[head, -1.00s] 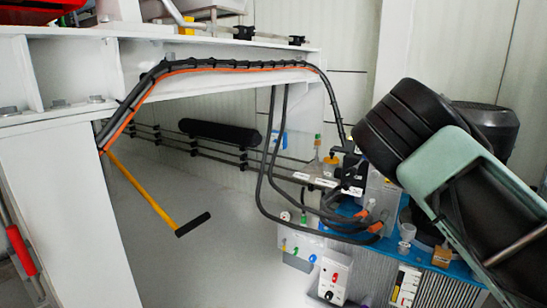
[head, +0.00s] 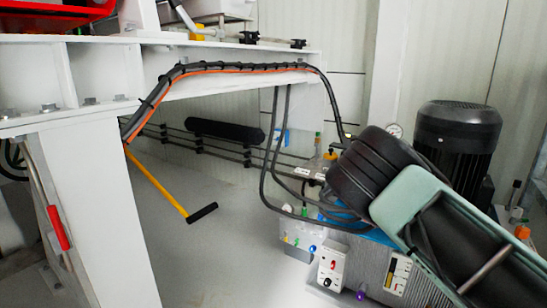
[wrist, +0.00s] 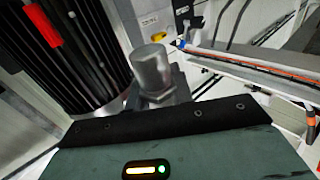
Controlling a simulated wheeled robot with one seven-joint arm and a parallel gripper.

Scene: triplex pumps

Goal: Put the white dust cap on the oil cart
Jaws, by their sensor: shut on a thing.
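In the wrist view my gripper (wrist: 155,95) shows beyond the dark edge of its housing, its grey fingers closed on a short, light grey cylinder (wrist: 152,66). Its shape fits the white dust cap, though it looks grey in this light. It points away from the housing. In the head view the fingers and the held piece are hidden behind my arm. No label marks the oil cart. A unit with a blue top (head: 382,237) and a grey ribbed body (head: 358,266) stands at the lower right, partly covered by my arm.
A large black motor (head: 457,135) stands behind my arm. Dark hoses (head: 268,150) hang from the white beam (head: 225,77) to the unit. A yellow bar with a black grip (head: 202,212) slants over open floor. A red handle (head: 58,228) is at left.

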